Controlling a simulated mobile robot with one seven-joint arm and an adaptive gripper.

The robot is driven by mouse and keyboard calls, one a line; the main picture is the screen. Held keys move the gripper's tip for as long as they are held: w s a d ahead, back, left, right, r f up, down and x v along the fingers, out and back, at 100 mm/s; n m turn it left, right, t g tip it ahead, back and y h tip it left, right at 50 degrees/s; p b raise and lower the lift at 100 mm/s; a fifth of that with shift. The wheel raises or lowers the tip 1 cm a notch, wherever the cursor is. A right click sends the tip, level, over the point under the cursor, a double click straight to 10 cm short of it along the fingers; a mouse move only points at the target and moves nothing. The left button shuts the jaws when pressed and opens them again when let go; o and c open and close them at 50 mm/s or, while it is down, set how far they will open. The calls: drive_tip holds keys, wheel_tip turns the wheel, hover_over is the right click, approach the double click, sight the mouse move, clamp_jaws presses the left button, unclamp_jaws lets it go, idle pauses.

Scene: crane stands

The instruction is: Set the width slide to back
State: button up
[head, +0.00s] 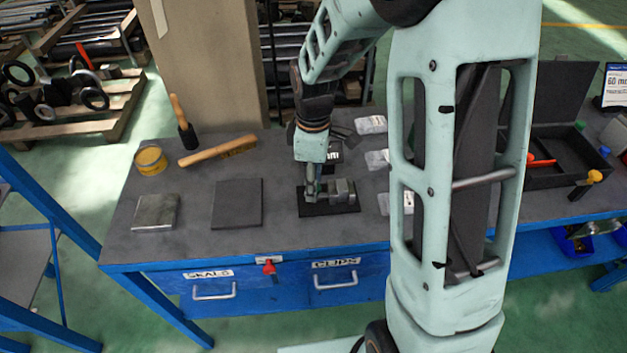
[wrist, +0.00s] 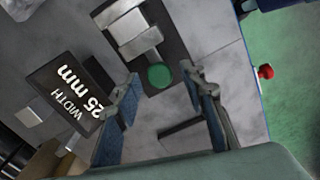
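The width slide is a grey metal block device (head: 342,190) on a dark base plate (head: 330,208) on the bench. In the wrist view its stepped grey blocks (wrist: 132,28) lie at the top, with a round green knob (wrist: 160,76) at their near end. A dark sign (wrist: 72,92) beside it reads "WIDTH 25 mm". My gripper (head: 312,197) points down at the left part of the device. In the wrist view the fingers (wrist: 160,80) are apart, and the knob appears between the tips with gaps on both sides. I cannot tell the height between tips and knob.
A dark flat plate (head: 237,204), a metal block (head: 156,212), a yellow tin (head: 150,160), a brush (head: 217,151) and a mallet (head: 184,124) lie to the left. Small clear packets (head: 376,159) lie to the right. An open black case (head: 552,140) stands further right.

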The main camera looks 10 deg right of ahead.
clamp_jaws()
drive_tip(key=shift+w+a, duration=0.1)
drive_tip(key=shift+a, duration=1.9)
drive_tip(key=shift+o, duration=0.9)
unclamp_jaws()
drive_tip(key=shift+a, duration=0.1)
drive_tip(key=shift+r, duration=0.1)
wheel_tip(320, 180, up, 12)
